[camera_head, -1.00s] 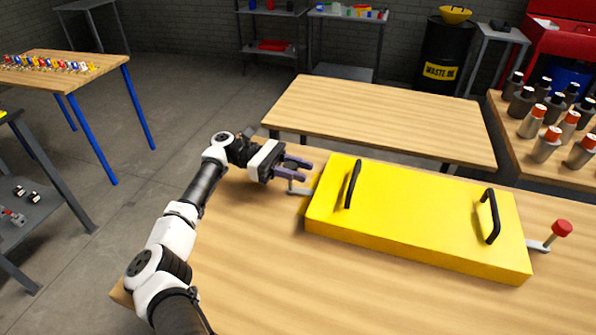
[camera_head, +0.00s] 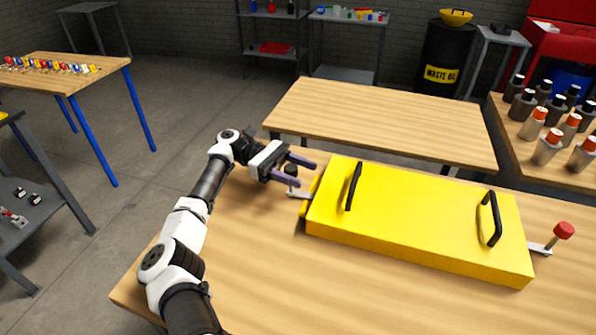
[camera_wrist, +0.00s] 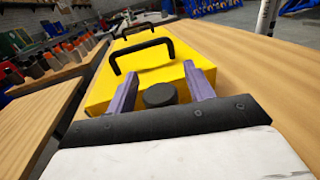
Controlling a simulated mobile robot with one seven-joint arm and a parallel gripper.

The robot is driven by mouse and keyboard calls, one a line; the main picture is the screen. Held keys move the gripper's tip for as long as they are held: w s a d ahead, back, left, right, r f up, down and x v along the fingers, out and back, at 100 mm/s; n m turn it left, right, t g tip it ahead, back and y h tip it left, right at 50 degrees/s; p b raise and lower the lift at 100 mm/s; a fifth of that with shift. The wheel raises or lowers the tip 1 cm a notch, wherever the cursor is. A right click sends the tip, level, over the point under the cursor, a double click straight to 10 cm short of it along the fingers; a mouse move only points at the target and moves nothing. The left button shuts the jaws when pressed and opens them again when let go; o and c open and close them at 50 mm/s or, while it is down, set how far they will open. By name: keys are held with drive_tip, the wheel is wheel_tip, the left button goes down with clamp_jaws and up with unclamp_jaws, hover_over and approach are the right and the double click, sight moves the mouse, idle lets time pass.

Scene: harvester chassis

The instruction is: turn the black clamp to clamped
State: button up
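The black clamp (camera_head: 291,170) stands at the left end of the yellow box (camera_head: 420,215), with a dark round knob on a short grey lever. My gripper (camera_head: 306,175) is open, with its purple fingers reaching past either side of the knob. The wrist view shows the knob (camera_wrist: 160,95) between the two fingers (camera_wrist: 161,70), with a visible gap on each side. The lever's foot lies beside the box's left edge. The lower part of the clamp is partly hidden by a finger.
A red-knobbed clamp (camera_head: 562,231) stands at the box's right end. Two black handles (camera_head: 354,186) rise from the box lid. The wooden table in front of the box is clear. An empty wooden table (camera_head: 380,118) stands behind, and bottles (camera_head: 548,146) stand at the right.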

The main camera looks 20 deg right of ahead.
wheel_tip(320, 180, up, 20)
drive_tip(key=p, duration=0.4)
drive_tip(key=shift+a, duration=0.1)
idle(0.5)
